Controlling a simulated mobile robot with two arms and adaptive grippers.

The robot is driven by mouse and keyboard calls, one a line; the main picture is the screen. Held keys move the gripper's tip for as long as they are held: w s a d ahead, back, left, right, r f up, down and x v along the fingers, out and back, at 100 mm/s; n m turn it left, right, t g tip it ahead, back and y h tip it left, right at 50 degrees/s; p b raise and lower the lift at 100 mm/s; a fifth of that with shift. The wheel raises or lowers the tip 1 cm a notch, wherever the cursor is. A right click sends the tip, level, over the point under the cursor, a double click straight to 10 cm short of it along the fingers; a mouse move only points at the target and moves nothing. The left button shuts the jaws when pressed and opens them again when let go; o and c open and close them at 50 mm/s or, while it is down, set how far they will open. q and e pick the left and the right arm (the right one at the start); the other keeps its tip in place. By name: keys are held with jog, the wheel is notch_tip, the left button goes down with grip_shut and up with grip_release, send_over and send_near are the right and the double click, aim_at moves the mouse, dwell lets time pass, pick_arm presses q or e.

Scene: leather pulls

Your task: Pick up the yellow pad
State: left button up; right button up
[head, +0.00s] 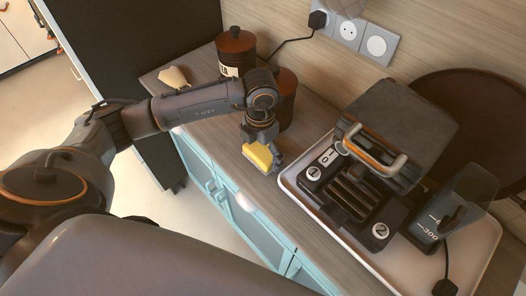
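The yellow pad (257,156) is at the front edge of the wooden counter, left of the white tray. My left gripper (263,147) reaches down over it from the left. A dark finger shows close along the pad's right side, and the gripper covers part of its top. I cannot tell whether the fingers press on the pad or whether the pad rests on the counter. My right gripper is not in view.
A grill appliance (394,127) with its lid raised stands on a white tray (316,213) to the right. Brown lidded canisters (236,49) and a pale object (174,77) stand behind my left arm. Teal cabinets (243,221) are below the counter edge.

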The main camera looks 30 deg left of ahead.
pick_arm(q)
jog(key=c, duration=0.4)
jog(key=shift+c, duration=0.2)
jog(key=shift+r, duration=0.15)
jog(key=shift+r+b, duration=0.5)
jog(key=shift+r, duration=0.1)
jog(key=shift+w+r+b, duration=0.1)
jog(key=shift+r+b, duration=0.35)
jog(key=shift+r, duration=0.25)
jog(key=s+a+r+b, duration=0.3)
jog(key=s+a+r, duration=0.4)
jog(key=s+r, duration=0.3)
jog(key=shift+s+a+b, duration=0.35)
jog(key=shift+s, duration=0.6)
